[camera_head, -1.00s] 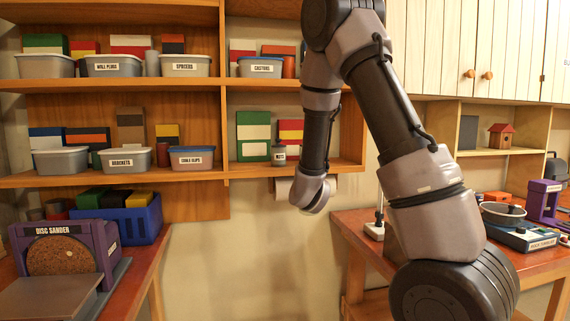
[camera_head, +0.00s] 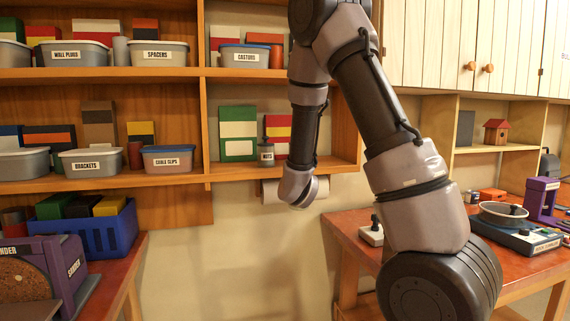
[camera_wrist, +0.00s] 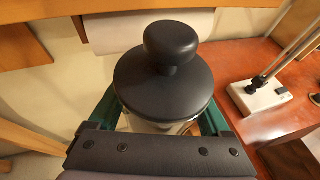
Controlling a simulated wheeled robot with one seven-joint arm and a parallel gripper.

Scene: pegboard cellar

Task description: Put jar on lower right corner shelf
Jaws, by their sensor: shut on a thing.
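In the wrist view, my gripper (camera_wrist: 160,112) is shut on a jar (camera_wrist: 165,78) with a round dark lid and a dark knob. The lid hides most of the jar's body. Green finger parts show on both sides of it. In the head view, the held jar and my gripper are not visible; my arm ends in front of the wall below the shelves. The lower right shelf (camera_head: 235,173) of the wooden wall unit holds a small labelled container (camera_head: 266,152) with a dark top. It stands beside green and red-yellow boxes.
A paper roll (camera_head: 312,190) hangs under that shelf, close ahead of the jar in the wrist view (camera_wrist: 150,28). A red-topped bench (camera_head: 345,222) with a white-based stand (camera_wrist: 262,95) is at right. A blue crate (camera_head: 90,235) and disc sander (camera_head: 68,265) are at left.

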